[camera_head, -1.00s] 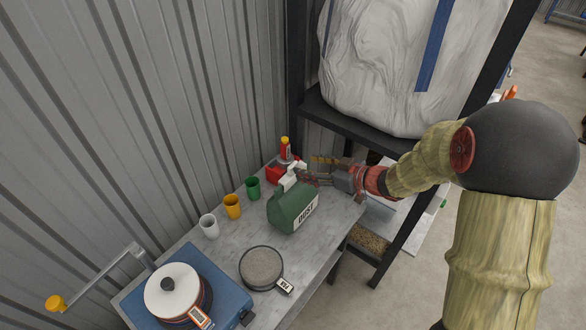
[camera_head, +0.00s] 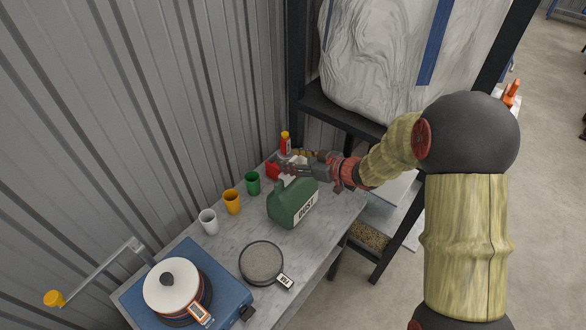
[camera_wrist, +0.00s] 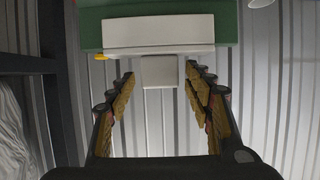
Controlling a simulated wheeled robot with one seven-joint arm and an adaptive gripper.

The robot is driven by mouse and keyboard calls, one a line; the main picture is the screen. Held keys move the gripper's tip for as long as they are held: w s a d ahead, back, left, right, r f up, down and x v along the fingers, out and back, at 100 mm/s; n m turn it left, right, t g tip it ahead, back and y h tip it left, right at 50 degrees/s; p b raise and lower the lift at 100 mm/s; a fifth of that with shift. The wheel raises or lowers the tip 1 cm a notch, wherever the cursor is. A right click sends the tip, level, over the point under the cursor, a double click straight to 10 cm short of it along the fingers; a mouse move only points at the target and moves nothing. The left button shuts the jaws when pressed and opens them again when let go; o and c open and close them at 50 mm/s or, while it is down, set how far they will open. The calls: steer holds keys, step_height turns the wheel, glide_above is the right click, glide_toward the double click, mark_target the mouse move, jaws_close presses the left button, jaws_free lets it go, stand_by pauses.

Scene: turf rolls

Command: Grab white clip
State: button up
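The white clip (camera_wrist: 158,33) shows in the wrist view as a pale block against a green surface, with a smaller square white part (camera_wrist: 162,72) jutting toward me. The green jug (camera_head: 293,204) stands on the grey table in the head view. In the wrist view my gripper (camera_wrist: 160,78) is open. Its padded fingertips stand either side of the square part, with a gap on both sides.
Green (camera_head: 253,183), yellow (camera_head: 232,201) and white (camera_head: 208,221) cups line the wall side of the table. A red bottle (camera_head: 286,143) stands behind my gripper. A round grey pan (camera_head: 261,262) and a blue stove (camera_head: 190,295) are nearer. A black rack post (camera_head: 296,75) is close behind.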

steer(key=c, duration=1)
steer(key=shift+c, duration=0.4)
